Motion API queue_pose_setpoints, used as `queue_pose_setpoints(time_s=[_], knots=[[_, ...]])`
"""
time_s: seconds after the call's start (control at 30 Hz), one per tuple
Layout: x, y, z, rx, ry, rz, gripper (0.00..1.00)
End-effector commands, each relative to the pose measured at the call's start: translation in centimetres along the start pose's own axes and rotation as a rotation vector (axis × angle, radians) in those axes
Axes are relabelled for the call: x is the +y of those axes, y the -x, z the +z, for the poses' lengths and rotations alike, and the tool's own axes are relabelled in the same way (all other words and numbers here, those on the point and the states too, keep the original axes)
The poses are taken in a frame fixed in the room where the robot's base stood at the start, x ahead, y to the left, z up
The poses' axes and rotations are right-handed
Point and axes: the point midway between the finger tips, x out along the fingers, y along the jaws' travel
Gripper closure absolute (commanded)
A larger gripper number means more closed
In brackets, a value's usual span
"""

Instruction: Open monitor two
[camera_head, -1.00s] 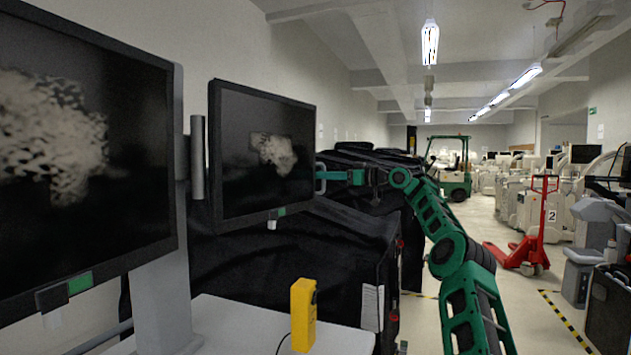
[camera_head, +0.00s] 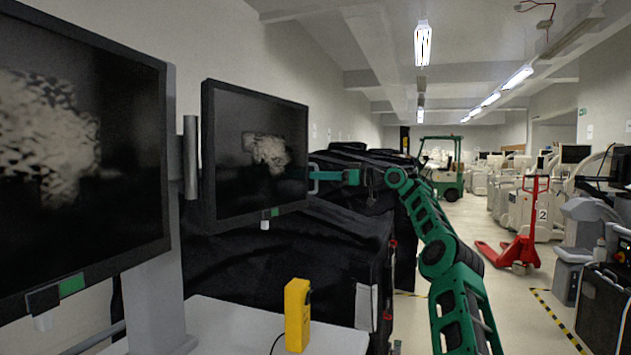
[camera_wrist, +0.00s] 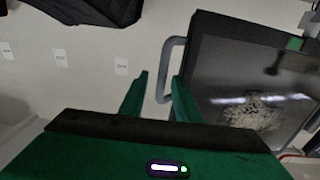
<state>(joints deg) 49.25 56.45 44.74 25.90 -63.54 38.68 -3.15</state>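Two dark monitors stand side by side in the head view. The large near one (camera_head: 85,220) fills the left edge. The second monitor (camera_head: 235,180) is centre left, with a pale blotchy image on its screen. It also shows at the right of the wrist view (camera_wrist: 240,65), with a grey handle (camera_wrist: 163,85) on its side. My gripper (camera_wrist: 161,76) is open, with the handle's bar showing between its two green fingers; I cannot tell whether they touch it. In the head view my gripper (camera_head: 318,176) is at the second monitor's right edge.
A yellow device (camera_head: 298,315) stands on the white cart top (camera_head: 235,325) below the monitors. Black-covered equipment (camera_head: 300,255) lies behind. A red pallet jack (camera_head: 525,250) and a green forklift (camera_head: 447,185) stand along the aisle.

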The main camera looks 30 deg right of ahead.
Motion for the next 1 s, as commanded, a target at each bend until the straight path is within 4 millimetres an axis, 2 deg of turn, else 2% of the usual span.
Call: queue_pose_setpoints(time_s=[0.3,0.5,0.7,1.0], knots=[[0.2,5.6,0.0,-0.001,-0.001,0.002,0.71],[0.3,8.6,0.0,0.001,-0.001,0.0,0.71],[0.2,9.8,0.1,-0.001,-0.001,-0.002,0.71],[0.2,9.8,0.1,-0.001,-0.001,-0.002,0.71]])
